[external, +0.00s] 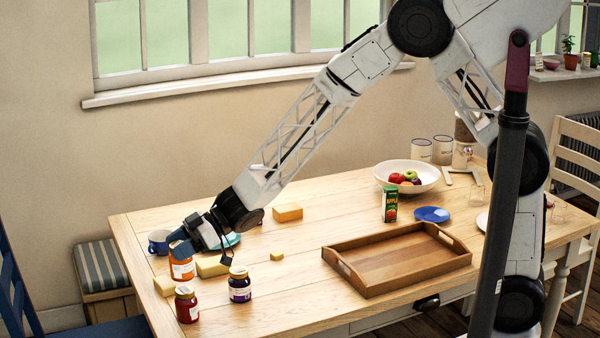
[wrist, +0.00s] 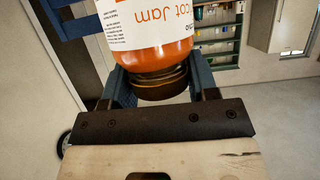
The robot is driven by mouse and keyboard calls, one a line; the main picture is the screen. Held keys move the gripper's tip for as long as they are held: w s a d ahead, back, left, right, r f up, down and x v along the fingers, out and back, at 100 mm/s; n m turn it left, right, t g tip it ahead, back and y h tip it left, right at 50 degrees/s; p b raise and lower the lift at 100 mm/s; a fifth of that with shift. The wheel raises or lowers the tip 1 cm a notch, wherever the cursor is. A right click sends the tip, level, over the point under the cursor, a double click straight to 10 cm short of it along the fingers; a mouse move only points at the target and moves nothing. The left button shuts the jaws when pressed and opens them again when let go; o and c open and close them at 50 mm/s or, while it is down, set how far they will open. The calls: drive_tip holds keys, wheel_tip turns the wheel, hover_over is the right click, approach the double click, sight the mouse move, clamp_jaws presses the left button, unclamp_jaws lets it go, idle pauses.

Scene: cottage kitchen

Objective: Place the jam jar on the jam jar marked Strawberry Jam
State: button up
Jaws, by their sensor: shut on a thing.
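My gripper (external: 182,248) is at the left end of the wooden table, shut on the lid end of an orange jam jar (external: 182,268). In the wrist view, my gripper (wrist: 161,85) has its blue fingers on both sides of the dark lid, and the orange jar (wrist: 150,55) has a white label with "cot Jam" readable. I cannot tell whether it touches the table. A red jar (external: 187,306) with a dark lid stands in front of it; its label is too small to read. A dark purple jar (external: 239,285) stands to the right.
Yellow blocks (external: 212,267) lie close around the held jar. A wooden tray (external: 395,262) fills the middle right.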

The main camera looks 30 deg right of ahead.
drive_tip(key=shift+f, duration=1.75)
drive_tip(key=shift+f, duration=0.1)
drive_tip(key=o, duration=1.4)
drive_tip(key=shift+o, duration=0.2)
drive_tip(key=v, duration=1.2)
